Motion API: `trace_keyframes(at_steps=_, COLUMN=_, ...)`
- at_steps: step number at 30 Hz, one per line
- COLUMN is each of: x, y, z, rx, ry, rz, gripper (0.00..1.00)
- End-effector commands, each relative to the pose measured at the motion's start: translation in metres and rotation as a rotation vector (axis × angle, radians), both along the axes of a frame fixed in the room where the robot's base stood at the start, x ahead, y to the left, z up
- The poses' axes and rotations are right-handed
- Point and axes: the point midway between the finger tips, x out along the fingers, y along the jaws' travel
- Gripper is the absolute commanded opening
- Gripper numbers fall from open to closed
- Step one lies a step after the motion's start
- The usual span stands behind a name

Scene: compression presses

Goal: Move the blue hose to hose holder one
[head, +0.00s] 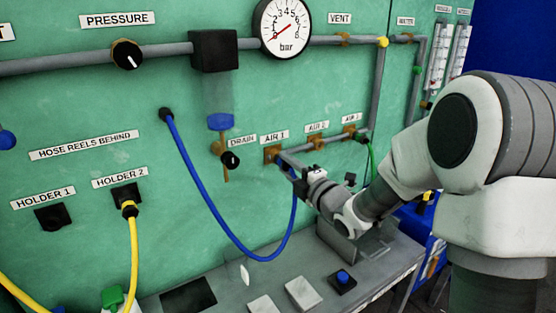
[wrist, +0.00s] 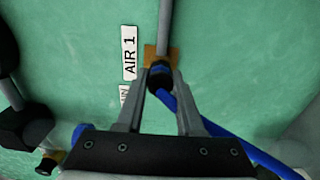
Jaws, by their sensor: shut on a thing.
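The blue hose (head: 262,259) hangs in a loop from a black outlet (head: 166,115) on the green panel, its other end rising to the AIR 1 port (head: 272,154). My gripper (head: 288,168) is at that port. In the wrist view my gripper (wrist: 160,88) is shut on the black end connector of the blue hose (wrist: 232,143), which sits at the brass AIR 1 fitting (wrist: 151,53). Whether the connector is still joined to the fitting is unclear. Hose holder one (head: 53,216), labelled HOLDER 1, is a black socket at lower left and looks empty.
Holder 2 (head: 127,194) holds the yellow hose (head: 134,255). A green hose (head: 372,158) hangs at AIR 3, close to my arm. The drain knob (head: 230,160) and blue-based filter (head: 221,122) stand left of AIR 1. A grey bench (head: 225,290) lies below.

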Motion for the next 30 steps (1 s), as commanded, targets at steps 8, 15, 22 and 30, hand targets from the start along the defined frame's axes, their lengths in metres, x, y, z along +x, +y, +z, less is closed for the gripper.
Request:
trace_keyframes(at_steps=8, x=-0.006, y=-0.005, z=-0.001, rx=0.000, ry=0.000, rz=-0.001, gripper=0.00)
trace_keyframes(at_steps=15, x=-0.011, y=-0.008, z=-0.001, rx=0.001, ry=-0.001, rz=-0.002, gripper=0.00)
trace_keyframes(at_steps=22, x=-0.016, y=-0.011, z=-0.001, rx=0.000, ry=0.000, rz=-0.001, gripper=0.00)
trace_keyframes(at_steps=30, x=-0.022, y=-0.015, z=0.000, rx=0.001, ry=-0.001, rz=0.000, gripper=0.00)
